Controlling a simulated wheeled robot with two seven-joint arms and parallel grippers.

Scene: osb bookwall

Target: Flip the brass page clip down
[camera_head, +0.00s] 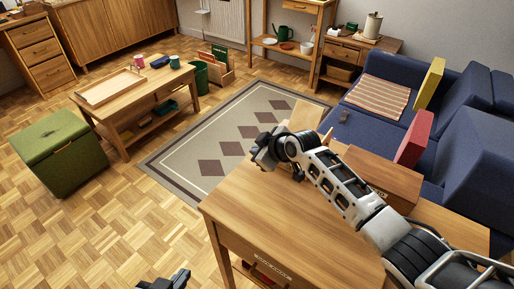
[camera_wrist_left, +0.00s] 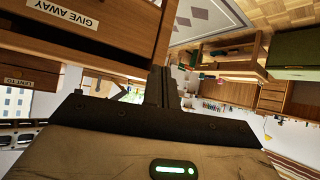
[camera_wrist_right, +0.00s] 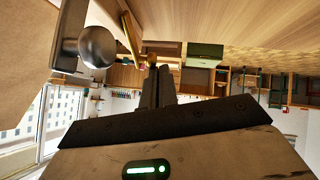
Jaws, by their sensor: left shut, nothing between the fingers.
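My right gripper (camera_head: 258,160) is above the far left part of the wooden table, in front of a light wooden stand (camera_head: 306,117). In the right wrist view its dark fingers (camera_wrist_right: 157,75) are together, with nothing seen between them. A grey metal ball on a bracket (camera_wrist_right: 97,46) is left of the fingers, beside a broad beige surface (camera_wrist_right: 22,45). A narrow yellowish strip (camera_wrist_right: 131,38) shows there too; I cannot tell whether it is the brass page clip. My left gripper (camera_head: 184,274) is low, left of the table, shut and empty; its fingers show in the left wrist view (camera_wrist_left: 161,85).
The wooden table (camera_head: 290,205) has a labelled front drawer (camera_head: 272,263). A brown box (camera_head: 382,178) lies on its right side. A blue sofa (camera_head: 352,125) with a red cushion (camera_head: 414,138) is behind. A rug (camera_head: 225,135) and open floor lie to the left.

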